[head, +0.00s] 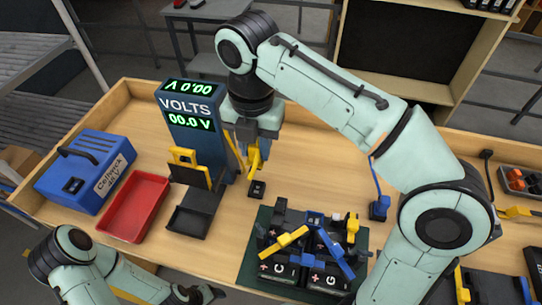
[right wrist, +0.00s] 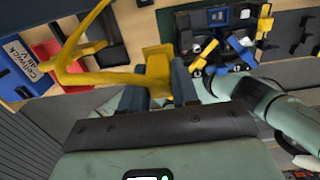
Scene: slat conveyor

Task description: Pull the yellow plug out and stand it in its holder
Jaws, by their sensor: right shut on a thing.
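The yellow plug (head: 254,157) is in my right gripper (head: 252,143), beside the volt meter and above the table. In the right wrist view the yellow plug (right wrist: 158,66) sits between the two fingers, with a yellow cable (right wrist: 92,76) looping to the left. A black stand (head: 190,218) with a yellow-framed upright part (head: 187,158) stands left of the gripper, in front of the meter. I cannot tell for certain which part is the plug's holder. A small black block (head: 257,189) lies just below the gripper. My left gripper (head: 196,294) is low at the bottom edge; its jaws are unclear.
The blue volt meter (head: 190,134) reads 00.0 V. A red tray (head: 133,206) and a blue case (head: 85,171) are at left. A green mat (head: 257,267) bears black batteries with yellow and blue levers. A blue plug-like piece (head: 379,208) stands to the right. Bare wood lies mid-table.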

